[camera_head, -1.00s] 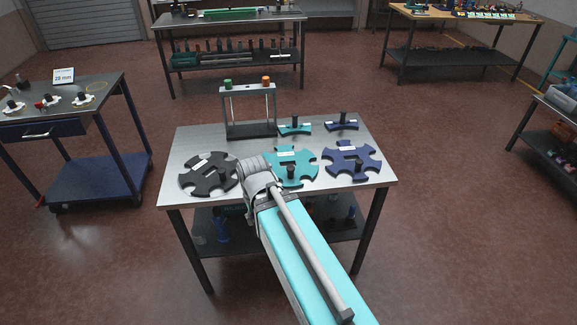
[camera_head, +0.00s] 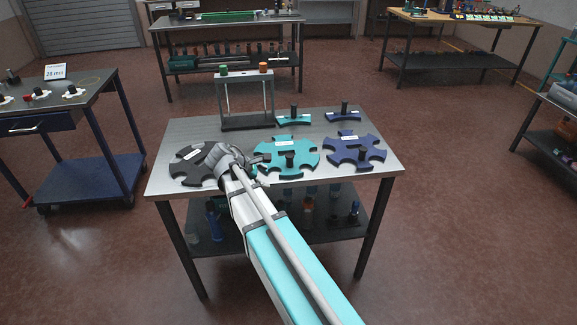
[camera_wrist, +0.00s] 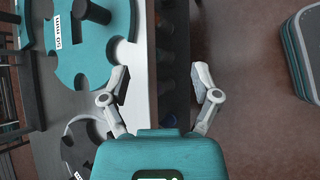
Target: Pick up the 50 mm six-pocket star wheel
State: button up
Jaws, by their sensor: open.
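The teal star wheel (camera_head: 285,155) lies flat on the steel table, between a black wheel and a navy wheel, with a dark upright handle (camera_head: 290,160) on it. In the wrist view the teal wheel (camera_wrist: 85,65) fills the upper left; its label reads 50 mm. The handle (camera_wrist: 92,12) shows at the top edge there. My gripper (camera_wrist: 160,78) is open and empty, its fingers spread over the table's edge, beside the teal wheel and apart from the handle. In the head view my wrist covers part of the black wheel and hides part of the gripper.
The black wheel (camera_head: 190,165) and navy wheel (camera_head: 350,150) flank the teal one. Behind them stand a two-post frame (camera_head: 246,100), a teal guide piece (camera_head: 294,118) and a navy guide piece (camera_head: 343,113). The table's right front corner (camera_head: 385,168) is bare.

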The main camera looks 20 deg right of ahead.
aim_at(287, 161)
jog(key=w+n+h+b, duration=0.1)
jog(key=w+n, duration=0.1)
jog(key=w+d+n+h+b, duration=0.1)
jog(key=w+b, duration=0.1)
jog(key=w+f+n+t+h+b, duration=0.1)
jog(key=w+n, duration=0.1)
jog(key=w, duration=0.1)
jog(key=shift+d+n+h, duration=0.15)
jog(key=shift+n+h, duration=0.15)
jog(key=shift+w+r+n+h+b, duration=0.3)
jog(key=shift+w+n+h+b, duration=0.2)
jog(key=shift+n, duration=0.2)
jog(key=b+x, duration=0.3)
jog(key=x, duration=0.4)
jog(key=shift+w+d+f, duration=0.2)
jog(key=shift+d+f, duration=0.05)
jog(key=shift+f, duration=0.05)
jog(key=shift+d+f, duration=0.1)
jog(key=shift+d, duration=0.4)
jog(key=shift+b+x, duration=1.1)
jog(key=shift+x, duration=1.5)
jog(key=shift+f, duration=0.1)
